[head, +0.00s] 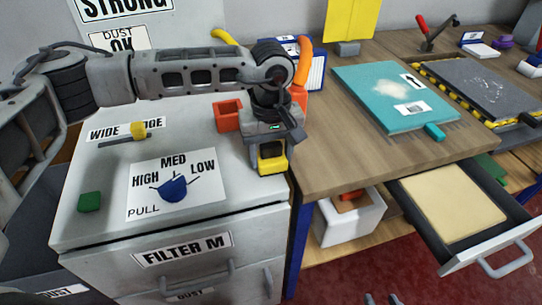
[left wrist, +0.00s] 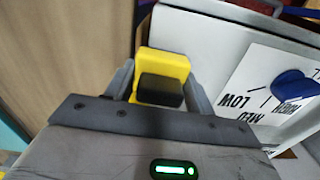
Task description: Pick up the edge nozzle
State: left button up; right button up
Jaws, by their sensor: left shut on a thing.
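My left gripper (head: 272,148) reaches in over the right front corner of the grey cabinet top. It is shut on a yellow block with a black part, taken as the edge nozzle (head: 271,162). In the left wrist view the nozzle (left wrist: 168,68) sits between the two fingers of my left gripper (left wrist: 160,85). In the head view the fingers partly hide it, and I cannot tell whether its lower end touches the cabinet. Two small grey tips of my right gripper (head: 381,299) show apart at the bottom edge.
The cabinet top (head: 95,195) holds a blue dial (head: 173,189), a green block (head: 89,201), a yellow slider knob (head: 138,129) and a red-orange bin (head: 228,115). The wooden table (head: 340,160) carries a teal board (head: 395,95). An open drawer (head: 490,255) juts out at right.

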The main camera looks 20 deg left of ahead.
aim_at(271, 143)
pick_arm(q)
jog(key=shift+r, duration=0.5)
notch_tip(271, 143, up, 2)
jog(key=shift+r, duration=0.15)
jog(key=s+d+r+b, duration=0.3)
jog(key=s+d+r, duration=0.4)
jog(key=s, duration=0.5)
notch_tip(271, 143, up, 3)
jog(key=shift+d+f, duration=0.1)
jog(key=shift+d, duration=0.15)
